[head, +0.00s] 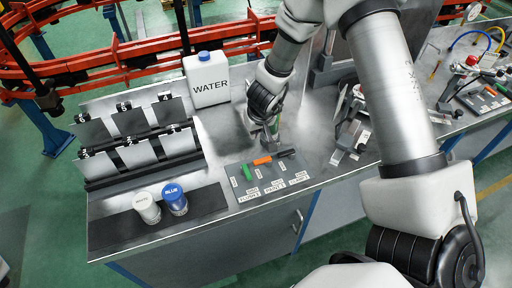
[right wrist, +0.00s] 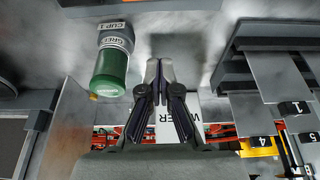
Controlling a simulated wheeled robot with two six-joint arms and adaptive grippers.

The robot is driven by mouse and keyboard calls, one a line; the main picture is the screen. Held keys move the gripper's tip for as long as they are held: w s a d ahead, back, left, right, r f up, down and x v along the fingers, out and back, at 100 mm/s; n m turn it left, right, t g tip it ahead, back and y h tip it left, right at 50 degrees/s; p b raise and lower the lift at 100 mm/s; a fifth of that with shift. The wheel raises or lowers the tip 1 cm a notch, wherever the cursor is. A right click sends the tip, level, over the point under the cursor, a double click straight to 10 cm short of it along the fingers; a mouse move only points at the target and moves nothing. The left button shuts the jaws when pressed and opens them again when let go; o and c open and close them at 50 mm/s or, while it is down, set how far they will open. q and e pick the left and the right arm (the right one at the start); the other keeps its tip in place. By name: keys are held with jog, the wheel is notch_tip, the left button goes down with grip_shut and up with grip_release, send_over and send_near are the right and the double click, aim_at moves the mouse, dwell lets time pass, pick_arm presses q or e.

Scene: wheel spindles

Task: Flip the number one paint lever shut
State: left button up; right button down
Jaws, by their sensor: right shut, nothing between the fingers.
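A small lever panel (head: 237,193) lies near the table's front edge in the head view. It carries a green lever (head: 247,172), an orange lever (head: 262,160) and a black lever (head: 286,153). The middle label below them appears to read PAINT, nearest the orange lever; its number is too small to be sure. The orange and black levers lie sideways, while the green one is turned differently. My right gripper (head: 273,136) is shut and empty, just behind the orange and black levers; contact cannot be told. It also shows shut in the right wrist view (right wrist: 159,68), without levers visible there.
A WATER jug (head: 208,80) stands behind the gripper. A green cup (right wrist: 110,70) shows in the wrist view. A metal fixture (head: 352,130) stands right.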

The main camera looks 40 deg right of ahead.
aim_at(263, 163)
jog(key=b+x, duration=0.5)
jog(key=x, duration=0.6)
jog(key=shift+s+f, duration=0.1)
jog(key=s, duration=0.1)
jog(key=s+b, duration=0.2)
jog(key=shift+s+a+r, duration=0.4)
jog(key=shift+s+r, duration=0.15)
jog(key=shift+s, duration=0.1)
jog(key=shift+w, duration=0.1)
